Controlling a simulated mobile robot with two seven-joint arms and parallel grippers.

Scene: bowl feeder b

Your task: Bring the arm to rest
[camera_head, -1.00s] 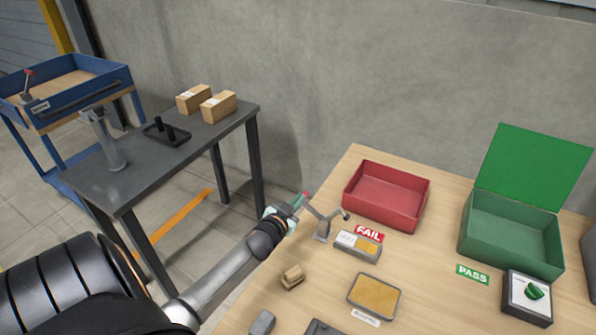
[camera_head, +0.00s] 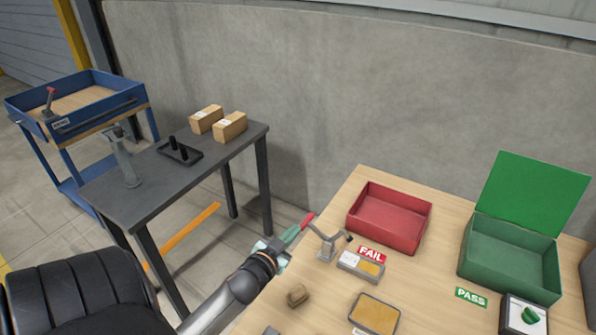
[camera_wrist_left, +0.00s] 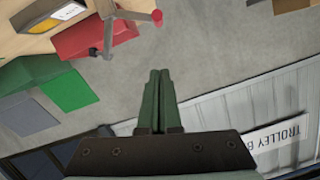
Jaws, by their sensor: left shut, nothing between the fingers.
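My left gripper (camera_head: 296,234) is in the head view at the left edge of the wooden table (camera_head: 330,300). Its green fingers are pressed together and hold nothing; in the wrist view the shut fingers (camera_wrist_left: 158,98) point at the wall. Beside the fingertips in the head view is a small grey stand (camera_head: 326,248) with branching arms and a red tip. In the wrist view the stand (camera_wrist_left: 108,25) is at the top, apart from the fingers. My right gripper is not in view.
The table holds a red bin (camera_head: 390,222) by a FAIL label, a green bin (camera_head: 508,262) with its lid up, and several small trays. A dark side table (camera_head: 135,205) and a blue trolley (camera_head: 75,100) stand left. A floor gap separates the tables.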

